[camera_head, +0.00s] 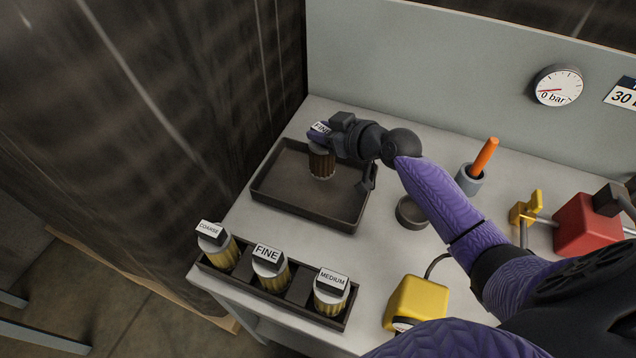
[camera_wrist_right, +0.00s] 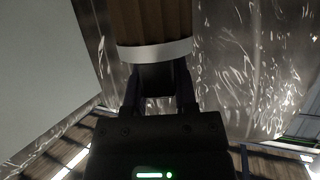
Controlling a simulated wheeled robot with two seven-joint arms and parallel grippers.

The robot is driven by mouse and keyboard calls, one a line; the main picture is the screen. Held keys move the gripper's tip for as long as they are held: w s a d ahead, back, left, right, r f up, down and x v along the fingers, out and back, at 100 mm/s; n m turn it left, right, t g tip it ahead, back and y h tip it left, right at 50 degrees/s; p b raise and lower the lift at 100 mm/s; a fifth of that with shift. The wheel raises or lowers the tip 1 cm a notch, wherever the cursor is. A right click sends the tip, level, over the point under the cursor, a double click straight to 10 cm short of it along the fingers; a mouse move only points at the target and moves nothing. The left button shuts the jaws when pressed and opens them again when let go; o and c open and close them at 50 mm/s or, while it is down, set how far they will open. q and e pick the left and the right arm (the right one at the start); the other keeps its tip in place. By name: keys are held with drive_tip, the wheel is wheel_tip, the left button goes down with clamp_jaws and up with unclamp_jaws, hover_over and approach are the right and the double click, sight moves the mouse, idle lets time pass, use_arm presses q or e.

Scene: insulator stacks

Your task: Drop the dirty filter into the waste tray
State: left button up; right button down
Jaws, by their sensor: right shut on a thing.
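The dirty filter (camera_head: 321,163), brown and pleated with a "FINE" label on top, is held by my right gripper (camera_head: 323,138) over the waste tray. The right gripper is shut on its top end. In the right wrist view the brown pleats and pale end ring of the filter (camera_wrist_right: 152,25) show beyond the fingers (camera_wrist_right: 158,90). The waste tray (camera_head: 296,212) is a dark, shallow, rectangular tray on the bench. I cannot tell whether the filter's lower end touches the tray floor. My left gripper is not in view.
A dark rack (camera_head: 298,309) at the front left holds three yellowish filters labelled coarse, fine and medium. A round dark cap (camera_head: 411,212) lies right of the tray. A grey cup (camera_head: 469,179) holds an orange-handled tool. A yellow device (camera_head: 416,302) and red block (camera_head: 583,224) stand to the right.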

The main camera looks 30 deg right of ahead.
drive_tip(key=shift+c, duration=1.6)
unclamp_jaws()
drive_tip(key=shift+r, duration=0.1)
drive_tip(key=shift+s, duration=0.1)
drive_tip(key=p+v, duration=0.2)
drive_tip(key=v, duration=0.7)
drive_tip(key=shift+s+r, duration=0.15)
drive_tip(key=shift+s, duration=0.15)
drive_tip(key=shift+d, duration=0.1)
